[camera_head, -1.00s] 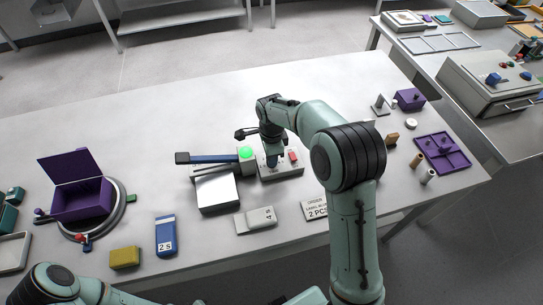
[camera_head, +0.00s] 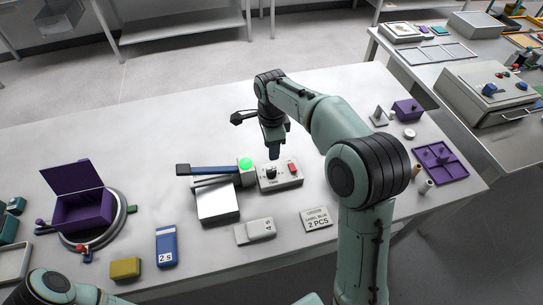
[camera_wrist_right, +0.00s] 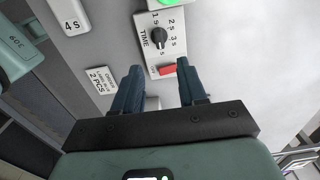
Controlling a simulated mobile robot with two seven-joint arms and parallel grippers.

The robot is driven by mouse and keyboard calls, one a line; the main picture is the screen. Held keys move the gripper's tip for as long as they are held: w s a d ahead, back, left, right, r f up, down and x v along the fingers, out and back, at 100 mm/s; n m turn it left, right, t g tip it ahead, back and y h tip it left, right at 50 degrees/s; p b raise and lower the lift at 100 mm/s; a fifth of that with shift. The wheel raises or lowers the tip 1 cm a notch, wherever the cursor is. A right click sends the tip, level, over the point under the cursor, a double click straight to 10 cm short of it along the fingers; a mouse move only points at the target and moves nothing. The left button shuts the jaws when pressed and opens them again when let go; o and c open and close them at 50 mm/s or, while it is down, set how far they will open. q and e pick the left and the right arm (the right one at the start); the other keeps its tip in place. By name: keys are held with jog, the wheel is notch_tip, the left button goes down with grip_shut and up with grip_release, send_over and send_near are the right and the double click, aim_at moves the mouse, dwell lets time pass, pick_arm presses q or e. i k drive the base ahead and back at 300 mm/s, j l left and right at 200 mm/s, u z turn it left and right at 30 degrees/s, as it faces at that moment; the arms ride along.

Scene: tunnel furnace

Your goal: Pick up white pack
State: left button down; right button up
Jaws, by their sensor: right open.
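The white pack (camera_head: 255,231), marked 4 S, lies flat on the table front of the control box, between the blue 2 S pack and the order card. It also shows at the top left of the right wrist view (camera_wrist_right: 70,15). My right gripper (camera_head: 275,153) is open and empty, pointing down above the control box, behind the white pack and apart from it. In the right wrist view its two blue fingers (camera_wrist_right: 156,82) are spread, with the box between and beyond them. My left arm shows at the bottom left, but its gripper is out of view.
The control box (camera_head: 281,177) has a TIME dial and red switch. Beside it are a lit green lamp (camera_head: 246,163) and a silver press-like device (camera_head: 216,203) with a blue lever. The blue pack (camera_head: 166,247), yellow block (camera_head: 125,268) and order card (camera_head: 317,219) lie nearby.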

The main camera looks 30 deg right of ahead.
aim_at(255, 230)
jog(key=k, duration=1)
